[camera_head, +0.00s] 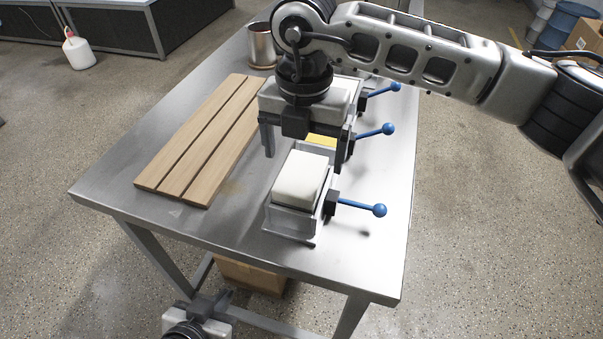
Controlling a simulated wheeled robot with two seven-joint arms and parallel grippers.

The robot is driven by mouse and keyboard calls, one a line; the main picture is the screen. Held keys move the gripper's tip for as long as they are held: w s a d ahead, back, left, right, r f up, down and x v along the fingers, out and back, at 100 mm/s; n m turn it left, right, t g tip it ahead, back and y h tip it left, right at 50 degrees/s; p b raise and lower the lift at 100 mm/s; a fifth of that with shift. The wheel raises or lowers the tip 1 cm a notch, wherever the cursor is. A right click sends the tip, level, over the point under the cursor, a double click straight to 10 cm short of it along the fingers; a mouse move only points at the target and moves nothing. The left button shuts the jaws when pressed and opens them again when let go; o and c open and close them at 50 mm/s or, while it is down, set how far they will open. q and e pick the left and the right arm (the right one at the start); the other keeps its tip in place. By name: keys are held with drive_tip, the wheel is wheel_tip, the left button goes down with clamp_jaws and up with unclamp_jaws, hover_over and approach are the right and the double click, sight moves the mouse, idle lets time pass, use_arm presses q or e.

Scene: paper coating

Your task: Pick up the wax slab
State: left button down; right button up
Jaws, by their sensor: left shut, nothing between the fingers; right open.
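A white block (299,178) sits in the nearest metal holder (288,222) on the steel table. A yellow block (322,140) is in the middle holder, mostly hidden by my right gripper. I cannot tell for certain which block is the wax slab. My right gripper (305,156) is open and points down over the middle holder, one finger on each side of the yellow block. I see no contact with it. My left gripper (221,297) is shut and empty, low at the bottom edge, below the table's front edge.
A slatted wooden board (205,140) lies on the table's left. A metal can (261,47) stands at the back. Blue-knobbed levers (358,207) stick out right of the holders. The table (150,205) is clear at its front left. A cardboard box (250,275) is underneath.

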sight(301, 172)
wheel_tip(301, 172, down, 5)
drive_tip(key=shift+w+a+f+p, duration=0.1)
drive_tip(key=shift+w+a+p, duration=0.05)
drive_tip(key=shift+p, duration=0.55)
drive_tip(key=c, duration=1.2)
drive_tip(key=shift+o, duration=0.2)
